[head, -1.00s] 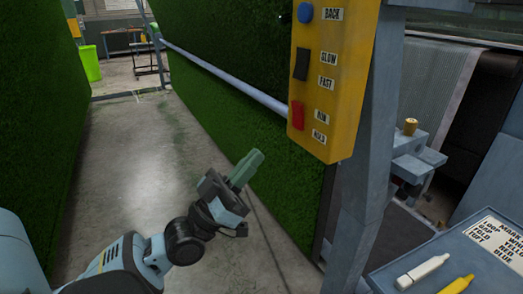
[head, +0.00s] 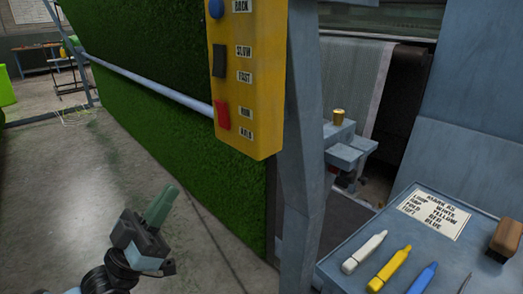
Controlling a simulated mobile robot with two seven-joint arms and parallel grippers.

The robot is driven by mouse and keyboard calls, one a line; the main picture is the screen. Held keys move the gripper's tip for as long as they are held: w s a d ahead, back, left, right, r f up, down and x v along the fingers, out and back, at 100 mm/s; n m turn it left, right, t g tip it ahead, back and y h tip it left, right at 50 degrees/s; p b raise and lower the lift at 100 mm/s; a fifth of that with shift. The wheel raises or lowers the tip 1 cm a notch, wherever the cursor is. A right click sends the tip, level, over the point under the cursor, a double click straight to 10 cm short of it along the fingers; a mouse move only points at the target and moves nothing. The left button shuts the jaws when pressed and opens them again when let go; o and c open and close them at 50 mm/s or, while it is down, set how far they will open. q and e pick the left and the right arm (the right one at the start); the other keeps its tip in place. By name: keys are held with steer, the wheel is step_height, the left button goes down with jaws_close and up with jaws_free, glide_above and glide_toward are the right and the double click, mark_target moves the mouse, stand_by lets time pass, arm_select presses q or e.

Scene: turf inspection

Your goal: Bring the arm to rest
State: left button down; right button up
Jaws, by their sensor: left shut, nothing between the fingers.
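My left gripper (head: 160,205) is at the lower left of the head view, its greenish fingers together with nothing between them. It is held in the air over the concrete floor, to the left of the turf panel and below the yellow control box, touching neither. Part of my left arm shows below it at the bottom edge. My right gripper is out of view.
The yellow control box (head: 262,75) hangs by a grey post (head: 308,120). A green turf panel (head: 180,125) with a rail (head: 150,85) stands behind. At right, a grey table (head: 335,270) bears markers, a label card (head: 434,211) and a brush (head: 505,242). Open floor (head: 70,190) lies left.

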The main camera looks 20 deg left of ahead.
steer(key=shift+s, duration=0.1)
arm_select(q)
steer(key=s+d+f+n+g+y+p, duration=0.1)
steer(key=s+d+f+g+y+p, duration=0.15)
steer(key=f, duration=0.45)
steer(key=s+d+f+g+y+p, duration=0.1)
steer(key=s+f+g+y+p, duration=0.15)
steer(key=f, duration=0.45)
steer(key=s+d+f+n+g+y+p, duration=0.1)
steer(key=d+f+g, duration=0.15)
steer(key=f, duration=0.45)
steer(key=s+d+f+g+y+p, duration=0.1)
steer(key=s+d+f+g+p, duration=0.1)
steer(key=s+f, duration=0.4)
steer(key=s+d+f+g+y+p, duration=0.1)
steer(key=s+d+f+g+p, duration=0.2)
steer(key=s, duration=0.9)
step_height(320, 180, down, 4)
steer(key=g, duration=0.3)
steer(key=shift+s+d, duration=0.25)
steer(key=shift+d, duration=0.15)
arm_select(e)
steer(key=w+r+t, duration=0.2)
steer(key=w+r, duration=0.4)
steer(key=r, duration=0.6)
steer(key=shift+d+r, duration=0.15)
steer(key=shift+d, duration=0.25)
